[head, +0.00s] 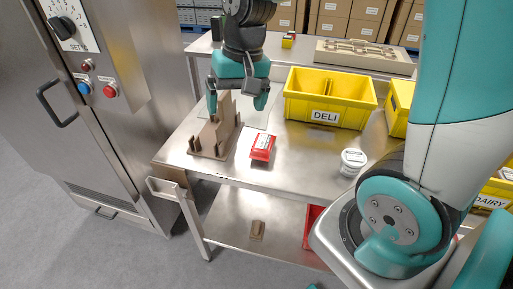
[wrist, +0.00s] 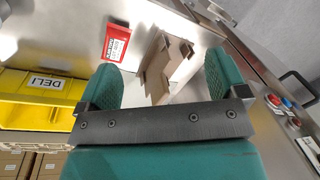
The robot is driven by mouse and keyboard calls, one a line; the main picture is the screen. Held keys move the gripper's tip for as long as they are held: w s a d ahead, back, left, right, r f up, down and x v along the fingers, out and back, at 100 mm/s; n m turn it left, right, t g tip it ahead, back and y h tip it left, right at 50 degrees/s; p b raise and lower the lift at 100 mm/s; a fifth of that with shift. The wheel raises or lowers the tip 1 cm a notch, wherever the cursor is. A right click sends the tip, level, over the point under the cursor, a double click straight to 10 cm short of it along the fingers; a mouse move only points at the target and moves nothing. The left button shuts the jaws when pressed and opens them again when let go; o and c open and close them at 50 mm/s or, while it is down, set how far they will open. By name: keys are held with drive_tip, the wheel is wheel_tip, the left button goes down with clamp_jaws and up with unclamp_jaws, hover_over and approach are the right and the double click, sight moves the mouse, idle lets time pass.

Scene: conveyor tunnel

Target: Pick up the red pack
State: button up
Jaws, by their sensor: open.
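The red pack (head: 262,147), with a white label, lies on the steel table to the right of a brown stepped holder (head: 215,136). In the wrist view the red pack (wrist: 117,40) shows beyond the fingers, toward the upper left, clear of them. My gripper (head: 237,101) is open, its teal fingers spread on both sides of the holder's tall part in the picture; I cannot tell its exact height above it. In the wrist view nothing is gripped between the fingers (wrist: 162,66), and the brown holder (wrist: 168,62) shows between and beyond them.
A yellow DELI bin (head: 325,115) stands behind and right of the pack. A white round tub (head: 353,160) is at the right. A steel cabinet (head: 88,130) with buttons stands at the left. A lower shelf (head: 275,222) holds a small brown item. Bare table lies between pack and tub.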

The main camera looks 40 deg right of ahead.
drive_tip(key=w+d+f+m+h, duration=0.1)
drive_tip(key=w+d+f+m, duration=0.25)
drive_tip(key=d, duration=0.25)
drive_tip(key=w+d+f+m+h, duration=0.1)
drive_tip(key=w+d+f+m, duration=0.25)
drive_tip(key=d, duration=0.25)
drive_tip(key=p, duration=0.2)
approach(263, 141)
drive_tip(key=shift+g, duration=0.3)
drive_tip(key=f, duration=0.5)
drive_tip(key=shift+w+f, duration=0.15)
drive_tip(key=shift+w, duration=0.1)
drive_tip(key=shift+d+f+p, duration=0.15)
drive_tip(key=shift+f+p, duration=0.7)
drive_tip(key=shift+f, duration=2.2)
drive_tip(key=shift+c, duration=0.2)
drive_tip(key=c, duration=1.1)
